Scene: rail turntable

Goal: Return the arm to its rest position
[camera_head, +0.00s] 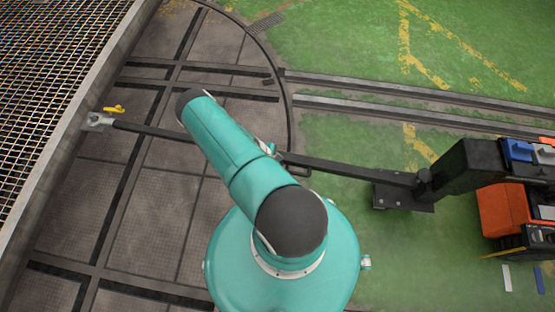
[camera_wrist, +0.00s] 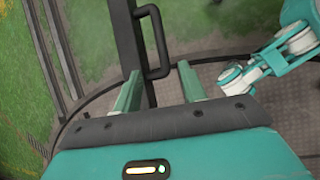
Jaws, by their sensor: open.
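My gripper (camera_wrist: 160,84) shows in the wrist view with its two pale green fingers apart and nothing held between them. A dark bar with a loop handle (camera_wrist: 163,42) lies beyond the fingers, and part of the bar shows through the gap. I cannot tell how far the fingers are from it. In the head view my teal arm is bent over the middle and hides the gripper. The same dark bar (camera_head: 350,170) runs behind my arm.
The bar's left end meets a grey bracket with a yellow lever (camera_head: 114,108) beside a mesh-topped platform (camera_head: 60,70). At right it meets a dark block of an orange and black machine (camera_head: 503,208). Rails (camera_head: 410,108) cross the green floor. The paved turntable floor (camera_head: 125,215) looks clear.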

